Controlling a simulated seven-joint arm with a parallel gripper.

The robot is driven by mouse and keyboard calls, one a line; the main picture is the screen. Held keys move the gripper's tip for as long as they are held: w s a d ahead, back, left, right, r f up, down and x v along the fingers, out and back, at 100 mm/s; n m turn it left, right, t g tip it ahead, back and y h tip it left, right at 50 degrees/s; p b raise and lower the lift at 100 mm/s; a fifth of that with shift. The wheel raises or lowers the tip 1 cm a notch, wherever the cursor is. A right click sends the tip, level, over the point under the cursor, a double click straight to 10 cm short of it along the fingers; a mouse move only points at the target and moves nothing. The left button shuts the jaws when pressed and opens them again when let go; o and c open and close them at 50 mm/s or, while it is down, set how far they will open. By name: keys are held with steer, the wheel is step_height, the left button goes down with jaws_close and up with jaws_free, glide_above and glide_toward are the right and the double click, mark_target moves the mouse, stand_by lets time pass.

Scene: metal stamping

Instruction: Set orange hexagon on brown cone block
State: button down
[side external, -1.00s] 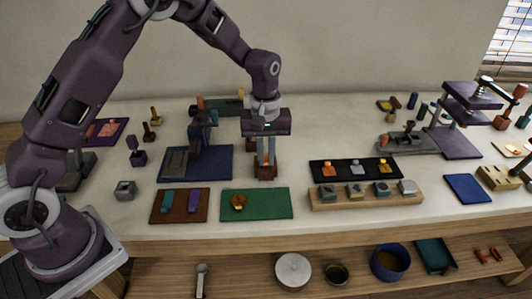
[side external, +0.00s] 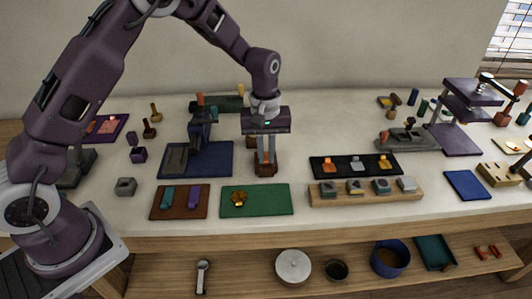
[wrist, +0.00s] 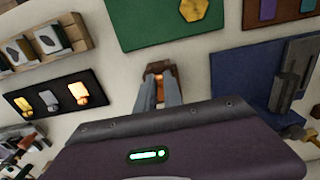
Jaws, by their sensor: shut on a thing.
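My gripper (side external: 265,161) points straight down at mid-table, just behind the green mat (side external: 280,200). Its fingers are shut on a small orange piece, seen between them in the wrist view (wrist: 159,90); its outline is mostly hidden, so I cannot tell that it is a hexagon. A brown block (side external: 265,171) is directly at the fingertips, and it also shows in the wrist view (wrist: 160,68). Whether the piece touches the block, and the block's cone shape, I cannot tell. A yellow-gold hexagonal piece (wrist: 195,8) lies on the green mat.
A blue plate with a press (side external: 200,150) stands left of my gripper. A black strip (side external: 343,171) with several small pieces and a wooden rack (side external: 330,200) with several grey blocks lie to the right. A brown mat (side external: 180,213) is at front left.

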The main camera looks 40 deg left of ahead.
steer(key=shift+f, duration=0.25)
stand_by(0.6)
steer(key=c, duration=1.4)
jaws_free()
steer(key=s+r+m+t, duration=0.1)
steer(key=s+r, duration=0.4)
steer(key=r, duration=0.5)
steer(key=s+r+m+t, duration=0.15)
steer(key=s+r, duration=0.25)
steer(key=r, duration=0.5)
steer(key=s+r+m+t, duration=0.1)
steer(key=s+m, duration=0.1)
steer(key=s, duration=0.5)
steer(key=s+a+r+m+t, duration=0.1)
steer(key=s+m, duration=0.1)
steer(key=s, duration=0.5)
steer(key=s+a+r+m+t, duration=0.1)
steer(key=s+m, duration=0.1)
steer(key=s, duration=0.5)
steer(key=shift+r, duration=0.15)
